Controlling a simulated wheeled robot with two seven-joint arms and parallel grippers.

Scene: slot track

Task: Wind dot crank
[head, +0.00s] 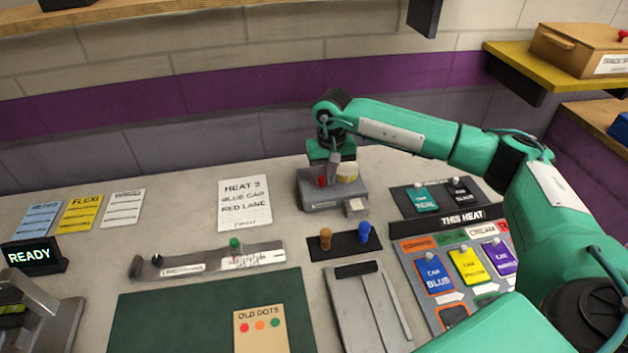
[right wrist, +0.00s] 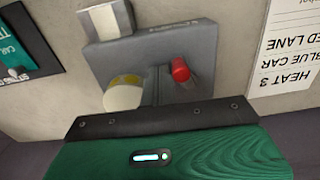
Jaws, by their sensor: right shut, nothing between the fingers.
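The dot crank appears to be the grey device (head: 318,203) at the back of the bench. It carries a red knob (head: 322,181) and a white and yellow round part (head: 349,169). In the right wrist view the grey body (right wrist: 205,45), the red knob (right wrist: 180,71) and the round part (right wrist: 122,95) also show. My right gripper (head: 335,174) points down over the device, shut and empty, between the knob and the round part. I cannot tell whether its fingers touch either one.
A pale block (head: 357,206) sits at the device's front right corner. A dark strip with orange and blue pegs (head: 344,244) lies in front. A card board (head: 440,240) is at right, a heat sheet (head: 245,204) at left. A green mat (head: 180,318) lies front left.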

